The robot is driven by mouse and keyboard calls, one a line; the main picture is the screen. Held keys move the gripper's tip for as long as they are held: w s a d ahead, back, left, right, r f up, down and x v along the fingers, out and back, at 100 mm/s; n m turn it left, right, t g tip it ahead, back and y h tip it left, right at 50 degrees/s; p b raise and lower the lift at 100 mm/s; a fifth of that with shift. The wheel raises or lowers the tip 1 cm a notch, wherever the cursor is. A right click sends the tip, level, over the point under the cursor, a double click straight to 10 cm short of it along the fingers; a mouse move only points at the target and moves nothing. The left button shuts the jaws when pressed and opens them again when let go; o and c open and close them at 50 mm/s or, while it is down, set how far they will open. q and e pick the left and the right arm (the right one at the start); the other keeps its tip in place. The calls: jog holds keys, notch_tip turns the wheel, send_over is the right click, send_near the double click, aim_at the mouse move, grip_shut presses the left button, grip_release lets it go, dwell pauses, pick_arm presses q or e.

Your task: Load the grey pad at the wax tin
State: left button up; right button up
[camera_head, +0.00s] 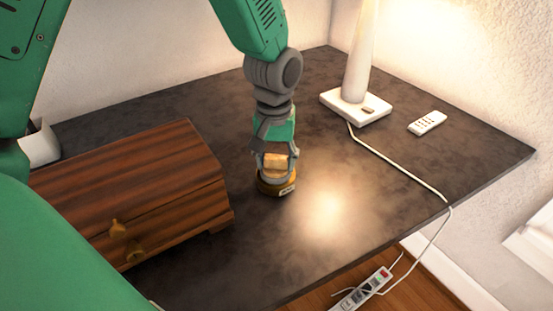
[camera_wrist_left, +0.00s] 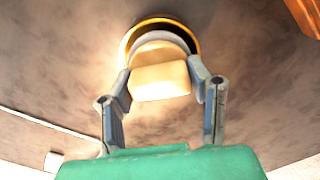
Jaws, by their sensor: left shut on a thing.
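The wax tin (camera_head: 277,189) is a round amber-gold tin with a pale label on its front, standing on the dark desk. My left gripper (camera_head: 276,169) is directly above it, pointing down and shut on a tan block (camera_head: 274,160). In the left wrist view, the tan block (camera_wrist_left: 160,82) sits between the two fingers. The grey pad (camera_wrist_left: 160,37) shows as a curved band at the block's far end, within the outline of the tin (camera_wrist_left: 127,42) and its dark inside. Whether the pad touches the wax is hidden. My right gripper is not in view.
A brown wooden box (camera_head: 140,180) with brass knobs stands left of the tin. A white lamp (camera_head: 357,100), its cord and a remote (camera_head: 427,122) are at the back right. A power strip (camera_head: 362,290) lies below the desk (camera_head: 390,215). The desk right of the tin is clear.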

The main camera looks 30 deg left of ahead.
aim_at(276, 156)
pick_arm(q)
jog(key=shift+s+f+p, duration=0.1)
jog(key=shift+p, duration=0.35)
dwell(1.6)
notch_tip(276, 156, up, 7)
jog(key=p, duration=0.7)
jog(key=shift+p, duration=0.4)
